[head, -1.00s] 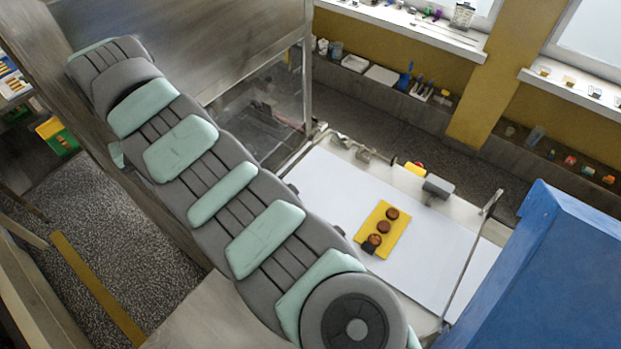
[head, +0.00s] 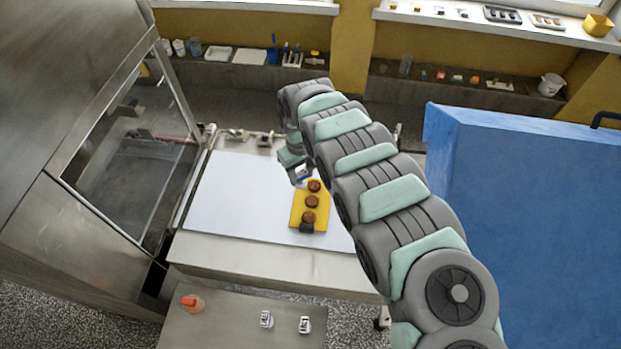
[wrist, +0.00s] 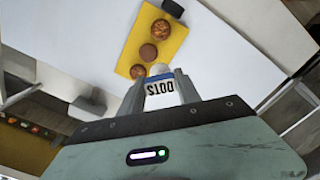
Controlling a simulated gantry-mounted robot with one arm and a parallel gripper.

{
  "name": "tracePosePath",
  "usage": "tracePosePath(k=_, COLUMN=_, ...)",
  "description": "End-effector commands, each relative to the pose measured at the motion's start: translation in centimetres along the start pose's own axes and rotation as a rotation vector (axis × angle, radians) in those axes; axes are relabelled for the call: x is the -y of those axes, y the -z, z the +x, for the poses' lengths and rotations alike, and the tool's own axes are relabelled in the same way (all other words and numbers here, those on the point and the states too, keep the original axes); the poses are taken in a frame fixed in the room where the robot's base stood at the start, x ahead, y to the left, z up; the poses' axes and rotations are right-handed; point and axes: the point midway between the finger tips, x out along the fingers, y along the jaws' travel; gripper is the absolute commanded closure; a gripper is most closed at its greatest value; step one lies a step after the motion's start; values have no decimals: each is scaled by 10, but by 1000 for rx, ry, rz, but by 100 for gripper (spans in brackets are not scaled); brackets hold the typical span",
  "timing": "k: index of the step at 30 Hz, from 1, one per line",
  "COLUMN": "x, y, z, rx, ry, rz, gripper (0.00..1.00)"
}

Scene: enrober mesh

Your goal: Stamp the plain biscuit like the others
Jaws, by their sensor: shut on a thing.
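A yellow board (head: 297,213) lies on the white belt with three round brown biscuits in a row. In the wrist view, the middle biscuit (wrist: 148,52) looks smooth, while the biscuit near the dark block (wrist: 161,29) and the biscuit nearest my gripper (wrist: 137,72) look patterned. My gripper (wrist: 160,85) is shut on a stamp (wrist: 160,88) with a white label and dark characters, blue above the label. The stamp's printing face is hidden. In the head view, my gripper (head: 301,176) hangs near the board's far end.
A dark block (head: 306,228) sits at the board's near end. The white belt (head: 237,195) is clear left of the board. A front bench (head: 235,322) holds two white-labelled pieces (head: 266,319) and an orange-topped piece (head: 192,302). A large blue housing (head: 525,215) stands right.

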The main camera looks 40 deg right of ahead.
Motion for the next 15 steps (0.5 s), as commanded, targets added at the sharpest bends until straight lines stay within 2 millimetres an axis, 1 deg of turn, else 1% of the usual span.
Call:
tracePosePath(k=1, x=-10, y=-8, z=8, rx=2, ry=1, rz=5, gripper=90)
tracePosePath(k=3, x=-18, y=-14, z=14, rx=1, ry=0, rz=7, gripper=90)
tracePosePath(k=6, x=-24, y=-19, z=20, rx=1, ry=0, rz=6, gripper=90)
tracePosePath(k=11, x=-26, y=-20, z=28, rx=0, ry=-1, rz=6, gripper=90)
tracePosePath(k=15, x=-25, y=-20, z=40, rx=0, ry=0, rz=6, gripper=90)
